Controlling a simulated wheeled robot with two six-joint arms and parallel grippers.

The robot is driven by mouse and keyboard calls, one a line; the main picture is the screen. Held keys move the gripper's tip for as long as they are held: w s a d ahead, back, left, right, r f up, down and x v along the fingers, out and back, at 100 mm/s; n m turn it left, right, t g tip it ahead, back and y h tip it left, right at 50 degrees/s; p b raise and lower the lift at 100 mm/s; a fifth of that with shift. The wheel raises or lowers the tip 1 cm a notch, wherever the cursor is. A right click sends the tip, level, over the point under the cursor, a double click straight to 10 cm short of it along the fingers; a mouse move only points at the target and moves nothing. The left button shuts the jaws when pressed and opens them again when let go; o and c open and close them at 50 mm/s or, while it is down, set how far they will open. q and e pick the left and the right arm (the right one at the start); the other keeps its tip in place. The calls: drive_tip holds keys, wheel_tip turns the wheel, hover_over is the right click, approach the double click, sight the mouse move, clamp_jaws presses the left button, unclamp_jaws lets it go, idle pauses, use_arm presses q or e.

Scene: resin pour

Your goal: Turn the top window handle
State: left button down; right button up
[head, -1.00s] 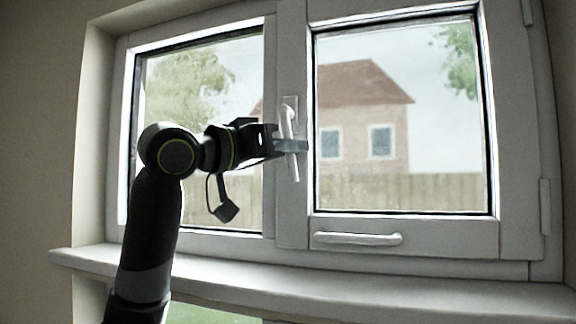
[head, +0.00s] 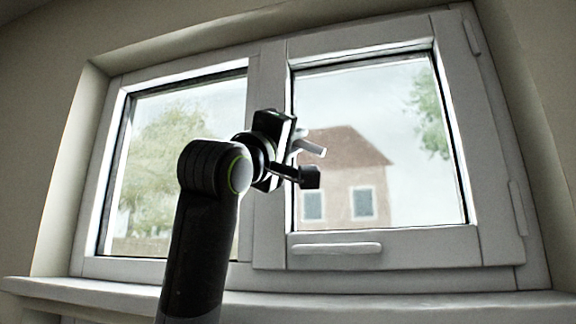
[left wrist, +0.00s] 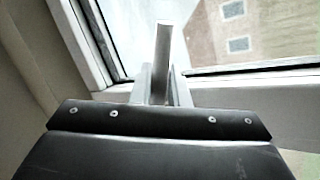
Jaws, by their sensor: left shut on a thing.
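The top window handle (head: 312,147) is light grey and sits on the frame between the two panes. In the head view its free end points right, close to level and tilted slightly down. My left gripper (left wrist: 162,86) is shut on this handle. In the left wrist view the handle (left wrist: 163,50) runs out between the two fingers, away from the camera. In the head view the dark gripper body hides the handle's base and most of the fingers. My right gripper is not in view.
A horizontal pull bar (head: 336,249) is on the lower rail of the right sash. A sill (head: 420,303) runs below the window. Hinges (head: 517,208) are on the right edge. A house and trees show outside through the panes.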

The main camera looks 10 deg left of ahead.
use_arm(q)
drive_tip(key=n+y, duration=0.1)
drive_tip(key=r+n+t+y, duration=0.1)
drive_tip(key=n, duration=0.1)
drive_tip(key=n+y, duration=0.1)
drive_tip(key=shift+d+r+t+b, duration=0.2)
drive_tip(key=shift+d+t+b, duration=0.1)
drive_tip(key=shift+d+b, duration=0.1)
drive_tip(key=shift+r+n+t+y, duration=0.1)
drive_tip(key=shift+r+n+y, duration=0.15)
drive_tip(key=shift+n+y, duration=0.55)
drive_tip(key=shift+r+n+t+y, duration=0.1)
drive_tip(key=shift+r+n+y, duration=0.35)
drive_tip(key=shift+n, duration=0.6)
drive_tip(key=shift+r+n+t+y, duration=0.1)
drive_tip(key=shift+n+y, duration=0.65)
drive_tip(key=shift+n, duration=0.2)
drive_tip(key=shift+a, duration=0.1)
drive_tip(key=shift+r, duration=0.1)
drive_tip(key=c, duration=1.8)
unclamp_jaws()
drive_tip(key=shift+o, duration=0.2)
